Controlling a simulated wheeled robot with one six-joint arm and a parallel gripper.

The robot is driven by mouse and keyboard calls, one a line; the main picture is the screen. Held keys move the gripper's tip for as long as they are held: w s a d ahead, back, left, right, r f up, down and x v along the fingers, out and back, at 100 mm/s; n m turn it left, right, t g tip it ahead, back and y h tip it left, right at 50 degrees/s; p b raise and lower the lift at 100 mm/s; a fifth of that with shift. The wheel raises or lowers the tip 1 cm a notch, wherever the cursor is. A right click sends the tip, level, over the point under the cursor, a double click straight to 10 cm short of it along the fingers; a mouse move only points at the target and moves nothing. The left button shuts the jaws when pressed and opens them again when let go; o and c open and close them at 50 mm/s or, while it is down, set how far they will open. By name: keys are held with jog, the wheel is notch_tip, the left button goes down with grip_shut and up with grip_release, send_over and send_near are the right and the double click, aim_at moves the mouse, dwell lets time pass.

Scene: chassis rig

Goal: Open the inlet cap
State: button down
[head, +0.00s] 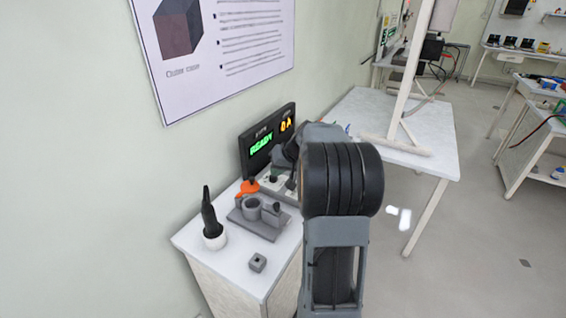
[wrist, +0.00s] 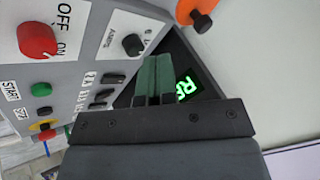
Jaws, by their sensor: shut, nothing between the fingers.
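An orange part (head: 248,187) sits at the left end of the grey machine below the lit display in the head view. In the wrist view an orange piece (wrist: 188,9) with a dark knob shows at the top edge, cut off by the frame. I cannot tell for sure that this is the inlet cap. My gripper (wrist: 152,62) shows its two green fingers together, shut and empty, in front of the dark display and beside the control panel. The fingers are apart from the orange piece, which lies up and right of them. In the head view my arm hides much of the machine.
The control panel (wrist: 65,75) has a red knob (wrist: 37,40), a black knob (wrist: 133,44), switches and buttons. The display (head: 262,142) reads READY. A grey fixture (head: 258,217), a dark tool in a white holder (head: 214,235) and a small block (head: 257,262) stand on the bench.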

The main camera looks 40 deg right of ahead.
aim_at(255, 182)
jog(key=shift+w+a+f+p, duration=0.15)
jog(key=shift+w+a+f, duration=0.3)
jog(key=shift+a, duration=0.25)
jog(key=shift+w+a+f+p, duration=0.15)
jog(key=shift+w+a+f, duration=0.15)
jog(key=shift+w+a, duration=0.3)
jog(key=shift+w+a+f+p, duration=0.15)
jog(key=shift+w+a+f, duration=0.25)
jog(key=shift+a, duration=0.4)
